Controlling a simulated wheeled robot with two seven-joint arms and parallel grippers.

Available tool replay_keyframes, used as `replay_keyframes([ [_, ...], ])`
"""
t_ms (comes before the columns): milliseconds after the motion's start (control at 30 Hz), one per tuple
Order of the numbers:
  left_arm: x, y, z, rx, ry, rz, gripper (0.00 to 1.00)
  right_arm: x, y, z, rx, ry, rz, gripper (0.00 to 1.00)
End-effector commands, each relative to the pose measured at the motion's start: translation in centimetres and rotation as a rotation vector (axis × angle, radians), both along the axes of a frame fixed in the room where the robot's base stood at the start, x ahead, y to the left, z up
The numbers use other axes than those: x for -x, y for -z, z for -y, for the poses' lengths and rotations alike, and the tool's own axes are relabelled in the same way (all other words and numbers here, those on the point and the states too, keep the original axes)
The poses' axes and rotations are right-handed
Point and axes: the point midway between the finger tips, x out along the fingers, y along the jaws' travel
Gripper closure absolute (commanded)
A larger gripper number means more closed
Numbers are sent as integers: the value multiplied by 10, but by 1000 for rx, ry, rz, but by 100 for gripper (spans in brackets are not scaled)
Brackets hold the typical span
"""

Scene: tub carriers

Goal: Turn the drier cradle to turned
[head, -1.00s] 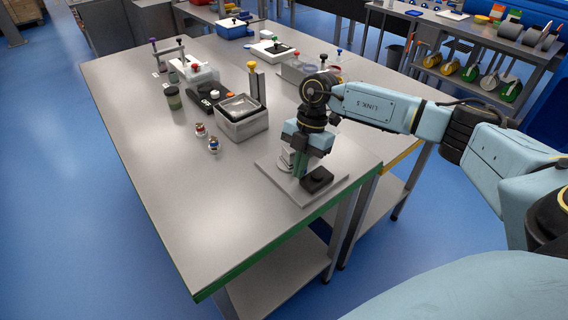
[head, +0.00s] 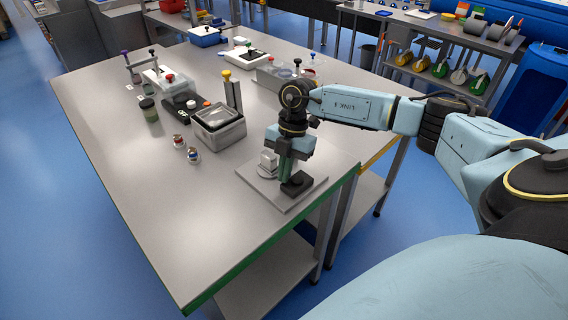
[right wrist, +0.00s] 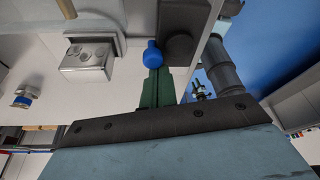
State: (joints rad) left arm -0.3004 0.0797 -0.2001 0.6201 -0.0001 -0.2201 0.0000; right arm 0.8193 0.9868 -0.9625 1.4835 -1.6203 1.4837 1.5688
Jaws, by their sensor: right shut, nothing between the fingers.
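A flat grey plate (head: 285,202) lies near the table's right edge. It carries a pale block on a round base (head: 268,163), which may be the drier cradle, and a black block (head: 297,183). My right gripper (head: 285,174) points down between them with its green fingers shut and empty. In the right wrist view, the fingers (right wrist: 153,78) end at a blue knob (right wrist: 152,54) beside a dark block (right wrist: 180,45); I cannot tell whether they touch it. A silvery block with round recesses (right wrist: 88,60) stands to the left. My left gripper is not in view.
Two small jars (head: 193,155) and a grey open bin (head: 218,130) stand left of the plate. A dark-lidded jar (head: 149,110) and a black device (head: 180,106) are farther back. The table's front left is clear.

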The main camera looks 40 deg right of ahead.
Motion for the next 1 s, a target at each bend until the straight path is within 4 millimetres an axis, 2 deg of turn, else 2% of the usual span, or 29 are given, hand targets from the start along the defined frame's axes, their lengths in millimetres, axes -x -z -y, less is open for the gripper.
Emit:
replay_keyframes([
  [333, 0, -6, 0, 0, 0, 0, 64, 2, -1, -6, 1, -2, -1, 100],
  [567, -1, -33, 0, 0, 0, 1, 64, 13, -3, -43, -2, -11, -3, 100],
  [600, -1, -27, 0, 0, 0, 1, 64, 7, -13, -34, 2, -4, 7, 100],
  [800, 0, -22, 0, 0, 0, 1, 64, 1, -55, -21, 0, -5, 5, 100],
  [1000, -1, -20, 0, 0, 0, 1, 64, -3, -83, -12, 0, -5, 2, 100],
])
